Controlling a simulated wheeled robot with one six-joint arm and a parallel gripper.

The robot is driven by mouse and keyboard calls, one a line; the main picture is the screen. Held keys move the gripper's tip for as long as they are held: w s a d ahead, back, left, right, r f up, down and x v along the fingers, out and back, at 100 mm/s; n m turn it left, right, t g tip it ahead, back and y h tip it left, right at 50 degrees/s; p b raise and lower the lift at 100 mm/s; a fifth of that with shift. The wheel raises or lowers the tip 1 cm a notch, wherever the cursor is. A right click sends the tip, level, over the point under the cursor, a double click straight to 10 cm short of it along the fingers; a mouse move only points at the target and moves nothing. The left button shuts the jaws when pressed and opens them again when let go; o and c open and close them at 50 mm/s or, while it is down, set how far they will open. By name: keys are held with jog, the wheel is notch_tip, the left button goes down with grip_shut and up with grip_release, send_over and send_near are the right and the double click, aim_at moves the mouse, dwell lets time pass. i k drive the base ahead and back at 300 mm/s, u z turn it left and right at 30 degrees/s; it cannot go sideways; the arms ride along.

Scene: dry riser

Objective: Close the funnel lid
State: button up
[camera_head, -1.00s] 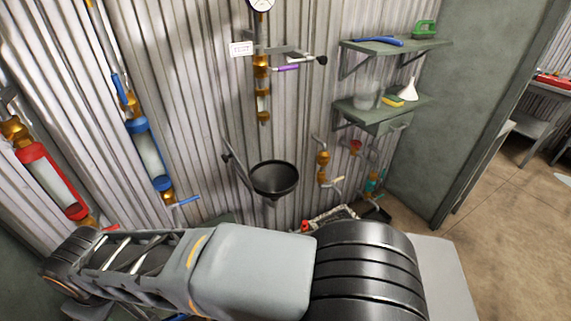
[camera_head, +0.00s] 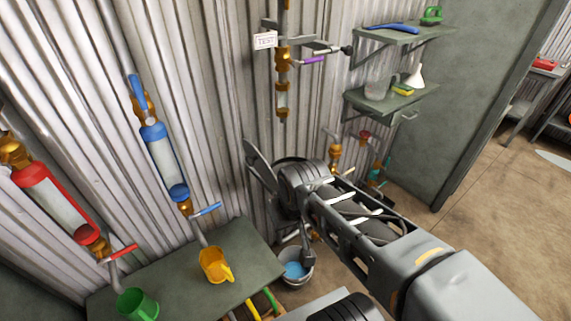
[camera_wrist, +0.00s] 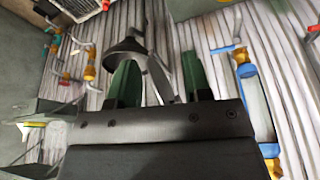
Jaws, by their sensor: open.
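The black funnel (camera_wrist: 127,50) shows upside down in the wrist view, beyond my left-hand finger. Its lid (camera_head: 262,168) stands raised and tilted at the funnel's left side in the head view, seen nearly edge-on. In the wrist view, a grey strip that looks like the lid (camera_wrist: 158,80) shows between my fingers. My gripper (camera_wrist: 160,65) is open, with two green fingers apart on either side of this strip; I cannot tell whether they touch it. In the head view, my wrist covers most of the funnel and hides my fingertips.
A blue-banded cylinder (camera_head: 163,160) and a red one (camera_head: 57,203) run along the corrugated wall. A low table (camera_head: 185,283) holds a yellow jug (camera_head: 214,265) and a green cup (camera_head: 137,305). A bucket (camera_head: 296,270) stands below the funnel. Shelves (camera_head: 395,98) hang to the right.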

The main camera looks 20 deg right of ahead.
aim_at(255, 158)
jog(key=u, duration=0.35)
jog(key=k, duration=1.05)
jog(key=u, duration=1.5)
jog(key=i, duration=1.1)
jog(key=z, duration=0.85)
jog(key=i, duration=0.5)
jog(key=z, duration=0.4)
